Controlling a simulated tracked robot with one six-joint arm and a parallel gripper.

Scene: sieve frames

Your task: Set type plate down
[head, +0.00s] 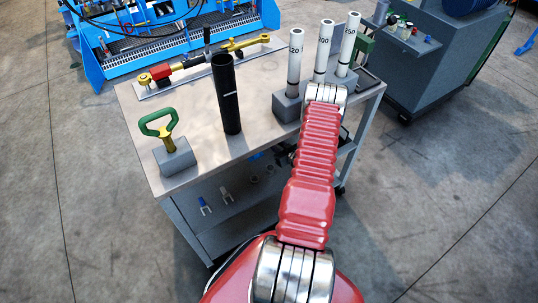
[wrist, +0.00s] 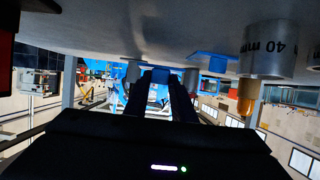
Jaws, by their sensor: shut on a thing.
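In the wrist view, which is upside down, my gripper (wrist: 162,80) reaches out level with its two dark fingers close to a grey shelf surface (wrist: 200,25). It is shut on a small blue piece (wrist: 160,76) between the fingertips, apparently the type plate. Only a bit of the piece shows, and no lettering can be read. I cannot tell whether it touches the shelf. In the head view my red arm covers the right part of the bench front, and the gripper and plate are hidden.
A metal cylinder marked 40 mm (wrist: 268,52) and a blue piece (wrist: 212,60) stand right of my fingers. The bench top (head: 185,110) carries a green-handled tool (head: 167,140), a black tube (head: 226,95) and white cylinders (head: 323,48).

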